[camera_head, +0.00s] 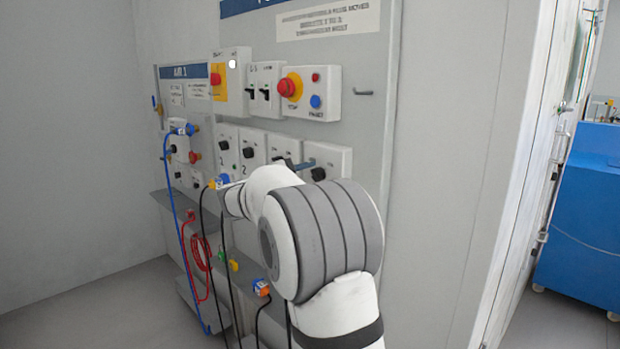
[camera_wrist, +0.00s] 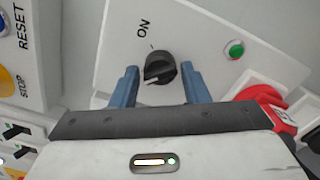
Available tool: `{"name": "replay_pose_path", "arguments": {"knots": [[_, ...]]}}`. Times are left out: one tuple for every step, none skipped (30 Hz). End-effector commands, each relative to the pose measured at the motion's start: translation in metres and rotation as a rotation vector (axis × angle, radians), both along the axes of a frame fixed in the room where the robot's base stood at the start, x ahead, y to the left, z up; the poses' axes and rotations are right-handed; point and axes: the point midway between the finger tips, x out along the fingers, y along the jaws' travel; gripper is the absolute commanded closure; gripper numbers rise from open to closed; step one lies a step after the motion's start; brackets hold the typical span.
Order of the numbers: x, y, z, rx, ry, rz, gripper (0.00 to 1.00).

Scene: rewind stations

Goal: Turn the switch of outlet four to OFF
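The outlet four switch box (camera_head: 330,158) is the rightmost white box in the lower row in the head view, partly behind my arm. Its black rotary knob (camera_head: 318,173) shows there. In the wrist view a black knob (camera_wrist: 160,67) with a white pointer line sits on a white panel (camera_wrist: 200,30), near an ON label and a green light (camera_wrist: 235,50). No outlet number is readable there. My gripper (camera_wrist: 160,85) is open, its two blue fingertips on either side of the knob; I cannot tell if they touch it. In the head view a blue finger (camera_head: 295,163) shows beside the box.
The STOP and RESET box (camera_head: 312,93) is directly above outlet four; it also shows in the wrist view (camera_wrist: 22,50). A red object (camera_wrist: 265,100) is close to the right finger. Blue and red cables (camera_head: 203,255) hang left. A blue cabinet (camera_head: 585,215) stands far right.

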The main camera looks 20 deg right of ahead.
Motion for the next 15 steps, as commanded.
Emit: {"name": "replay_pose_path", "arguments": {"knots": [[0.0, 0.0, 0.0, 0.0, 0.0, 0.0, 0.54], [0.0, 0.0, 0.0, 0.0, 0.0, 0.0, 0.52], [0.0, 0.0, 0.0, 0.001, -0.001, 0.0, 0.49], [0.0, 0.0, 0.0, 0.001, -0.001, 0.0, 0.46], [0.0, 0.0, 0.0, 0.001, -0.001, 0.0, 0.46], [0.0, 0.0, 0.0, 0.001, -0.001, 0.0, 0.46], [0.0, 0.0, 0.0, 0.001, -0.001, 0.0, 0.46], [0.0, 0.0, 0.0, 0.001, -0.001, 0.0, 0.46], [0.0, 0.0, 0.0, 0.001, -0.001, 0.0, 0.46], [0.0, 0.0, 0.0, 0.001, -0.001, 0.0, 0.46], [0.0, 0.001, 0.0, 0.001, -0.001, 0.0, 0.46], [-0.001, 0.002, 0.0, 0.001, -0.001, 0.0, 0.46], [-0.002, 0.004, 0.0, 0.001, -0.001, 0.0, 0.46], [-0.002, 0.007, 0.0, 0.002, 0.0, 0.0, 0.46], [-0.004, 0.012, 0.0, 0.001, -0.001, 0.002, 0.46]]}}
